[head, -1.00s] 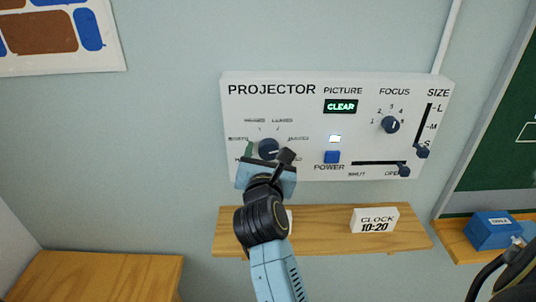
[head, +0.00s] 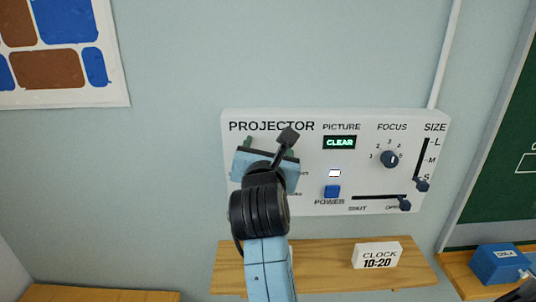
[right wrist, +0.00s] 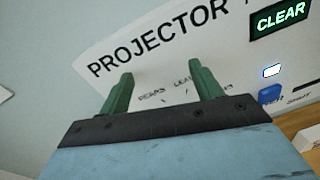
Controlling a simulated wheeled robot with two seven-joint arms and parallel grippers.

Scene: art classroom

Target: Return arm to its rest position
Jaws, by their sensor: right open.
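My right gripper (head: 268,146) is in front of the left part of the white projector panel (head: 312,178) and hides the dial there. In the right wrist view its two green fingers (right wrist: 160,88) are spread apart with nothing between them. The panel's "PROJECTOR" lettering and part of the dial's labels show beyond the fingers. The panel's screen (head: 339,142) reads CLEAR. The blue power button (head: 331,191) has a lit white lamp above it. The focus knob (head: 389,158) and the size slider (head: 422,185) are at the right. My left gripper is not in view.
A wooden shelf (head: 320,262) below the panel bears a clock sign (head: 377,254) reading 10:20. A blue box (head: 498,264) stands at the lower right by the green board (head: 505,170). A wooden surface (head: 95,295) is at the lower left. The wall above the panel is clear.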

